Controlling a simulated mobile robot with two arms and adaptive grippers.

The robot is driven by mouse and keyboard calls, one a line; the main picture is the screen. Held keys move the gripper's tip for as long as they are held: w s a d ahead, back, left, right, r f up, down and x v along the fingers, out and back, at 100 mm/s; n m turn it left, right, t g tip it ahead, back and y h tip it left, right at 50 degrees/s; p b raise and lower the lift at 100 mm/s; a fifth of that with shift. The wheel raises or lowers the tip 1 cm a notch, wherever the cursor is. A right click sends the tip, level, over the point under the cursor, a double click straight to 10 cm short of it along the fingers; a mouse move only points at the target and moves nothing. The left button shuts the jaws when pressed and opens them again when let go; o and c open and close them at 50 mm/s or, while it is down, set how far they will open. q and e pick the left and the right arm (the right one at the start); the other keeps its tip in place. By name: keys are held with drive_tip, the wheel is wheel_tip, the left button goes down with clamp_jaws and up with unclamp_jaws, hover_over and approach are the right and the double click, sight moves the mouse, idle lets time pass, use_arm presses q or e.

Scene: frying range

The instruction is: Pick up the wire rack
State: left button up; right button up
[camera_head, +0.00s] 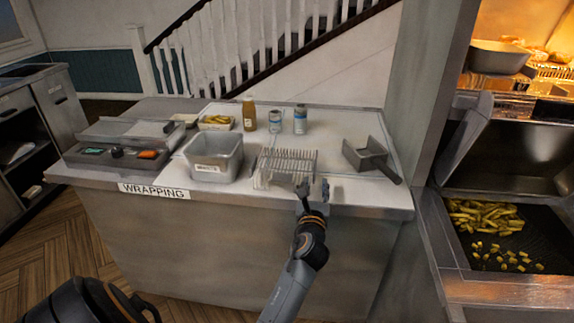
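The wire rack (286,161) stands on the pale counter top, near the front edge in the middle. It is a row of thin upright metal wires.
A metal bin (214,160) stands left of the rack and a metal scoop (370,158) right of it. A sauce bottle (249,114) and two cans (300,120) stand behind. A fryer station with fries (485,217) is at far right.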

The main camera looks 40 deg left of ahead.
sight(315, 166)
use_arm(q)
drive_tip(key=x, duration=0.7)
drive_tip(key=shift+s+a+r, duration=0.1)
drive_tip(key=shift+a+r, duration=0.15)
drive_tip(key=shift+r, duration=0.1)
drive_tip(key=shift+w+a+f, duration=0.1)
drive_tip(key=shift+w+a, duration=0.2)
drive_tip(key=shift+w, duration=0.2)
clamp_jaws()
